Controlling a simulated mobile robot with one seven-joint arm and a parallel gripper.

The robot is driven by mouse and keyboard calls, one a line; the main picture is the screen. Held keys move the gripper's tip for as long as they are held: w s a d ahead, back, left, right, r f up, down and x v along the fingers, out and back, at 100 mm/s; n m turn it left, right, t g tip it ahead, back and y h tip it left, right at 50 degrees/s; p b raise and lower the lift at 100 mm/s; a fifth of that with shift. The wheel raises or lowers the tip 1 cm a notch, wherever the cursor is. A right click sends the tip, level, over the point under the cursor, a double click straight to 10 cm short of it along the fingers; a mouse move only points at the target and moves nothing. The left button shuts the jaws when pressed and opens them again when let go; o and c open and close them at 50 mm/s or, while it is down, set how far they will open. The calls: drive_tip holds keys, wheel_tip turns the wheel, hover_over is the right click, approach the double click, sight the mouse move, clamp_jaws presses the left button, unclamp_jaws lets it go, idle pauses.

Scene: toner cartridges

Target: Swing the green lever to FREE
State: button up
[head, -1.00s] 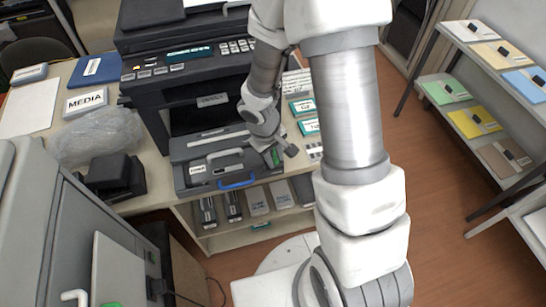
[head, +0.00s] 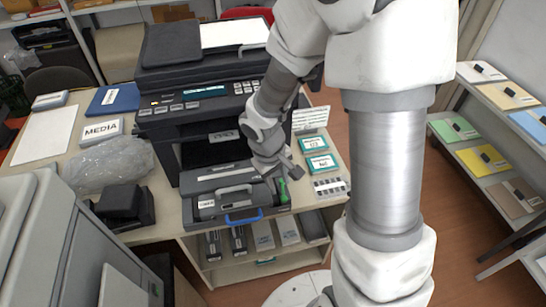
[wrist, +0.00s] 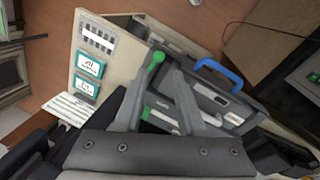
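The green lever (head: 283,190) stands at the right end of the grey drawer unit (head: 222,185) at the printer's front. In the wrist view the green lever (wrist: 156,59) shows at and just beyond my fingertips. My gripper (head: 287,172) is over the lever, pointing down. In the wrist view my gripper (wrist: 157,76) has its two fingers apart, one on each side of the lever's line; I cannot tell whether either touches it. The FREE marking is not readable.
A blue handle (head: 243,216) sticks out at the unit's front. The black printer (head: 200,110) rises behind. Teal-edged label cards (head: 322,163) lie to the right. A shelf below holds several cartridges (head: 263,236).

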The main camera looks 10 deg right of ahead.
wheel_tip(320, 180, up, 10)
drive_tip(key=a+p, duration=0.1)
drive_tip(key=shift+s+a+f, duration=0.15)
drive_tip(key=shift+s+a, duration=0.2)
drive_tip(key=shift+a, duration=0.05)
drive_tip(key=s+d+r+m+t+y, duration=0.2)
drive_tip(key=s+d+r+m+t, duration=0.1)
drive_tip(key=s+r, duration=0.9)
wheel_tip(320, 180, up, 4)
drive_tip(key=shift+d+f+m+t, duration=0.1)
drive_tip(key=shift+d+m+t, duration=0.1)
drive_tip(key=shift+m+t, duration=0.6)
